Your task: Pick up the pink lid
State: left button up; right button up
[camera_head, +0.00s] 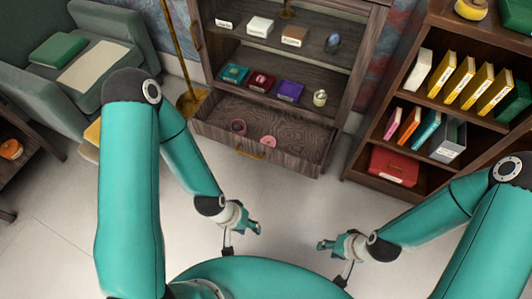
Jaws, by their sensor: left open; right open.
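The other, a lighter pink piece (268,142), lies near the drawer's front. My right gripper (331,263) is open and empty, further right and lower. Neither gripper touches anything.
The open drawer (305,152) juts out above pale floor (290,205). Cabinet shelves above hold small boxes, a purple box (289,91) and a jar (320,98). A bookcase (360,165) with books and a red case (393,167) stands right. A grey-green armchair (118,25) is left.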

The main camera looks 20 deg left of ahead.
aim_at(270, 141)
jog(key=z, duration=0.3)
jog(key=i, duration=1.1)
jog(key=u, duration=0.15)
